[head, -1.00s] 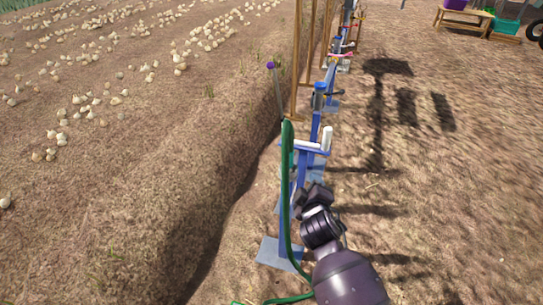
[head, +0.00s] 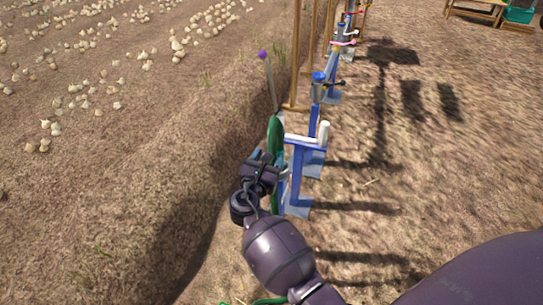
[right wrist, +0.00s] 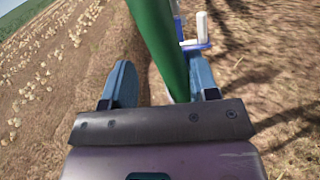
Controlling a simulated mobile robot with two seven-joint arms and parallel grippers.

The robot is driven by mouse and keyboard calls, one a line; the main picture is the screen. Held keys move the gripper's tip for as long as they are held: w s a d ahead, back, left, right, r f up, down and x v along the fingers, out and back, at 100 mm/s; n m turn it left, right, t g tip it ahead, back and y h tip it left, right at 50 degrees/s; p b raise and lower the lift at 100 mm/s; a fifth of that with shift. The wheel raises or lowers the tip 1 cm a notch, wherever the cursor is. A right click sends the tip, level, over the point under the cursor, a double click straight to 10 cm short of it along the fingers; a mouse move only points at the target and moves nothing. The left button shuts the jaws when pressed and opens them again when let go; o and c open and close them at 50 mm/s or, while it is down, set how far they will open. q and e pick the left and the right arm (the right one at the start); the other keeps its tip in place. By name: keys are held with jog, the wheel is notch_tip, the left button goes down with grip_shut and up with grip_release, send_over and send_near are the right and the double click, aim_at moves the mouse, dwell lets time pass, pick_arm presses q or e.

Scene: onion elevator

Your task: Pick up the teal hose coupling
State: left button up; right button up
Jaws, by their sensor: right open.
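I cannot clearly make out the teal hose coupling in either view. A green hose (head: 275,135) hangs along the near blue stand (head: 298,170), and its lower part is hidden behind my right gripper (head: 265,160) in the head view. In the right wrist view my right gripper (right wrist: 159,70) is open. The green hose (right wrist: 163,45) runs down between its two blue fingers, nearer the right finger. I cannot tell whether it touches that finger. My left gripper is in neither view.
A white handle (head: 324,133) tops the near stand. More blue stands (head: 335,75) and wooden posts (head: 297,60) line up behind it. A ditch edge runs along the left, with scattered onions (head: 178,45) beyond. Bare ground on the right is mostly clear.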

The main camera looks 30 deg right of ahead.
aim_at(279, 144)
jog(key=shift+n, duration=0.6)
jog(key=x, duration=0.4)
jog(key=shift+d+f+b, duration=0.1)
jog(key=shift+d+b, duration=0.15)
jog(key=shift+b, duration=0.15)
jog(key=shift+w+d, duration=0.4)
jog(key=shift+d, duration=0.05)
jog(key=x, duration=0.2)
jog(key=b+x, duration=0.1)
jog(key=x, duration=0.1)
jog(key=shift+d+f, duration=0.25)
jog(key=shift+d, duration=0.1)
jog(key=shift+w+d, duration=0.15)
jog(key=shift+w, duration=0.1)
jog(key=shift+r, duration=0.15)
jog(key=c, duration=0.9)
grip_shut()
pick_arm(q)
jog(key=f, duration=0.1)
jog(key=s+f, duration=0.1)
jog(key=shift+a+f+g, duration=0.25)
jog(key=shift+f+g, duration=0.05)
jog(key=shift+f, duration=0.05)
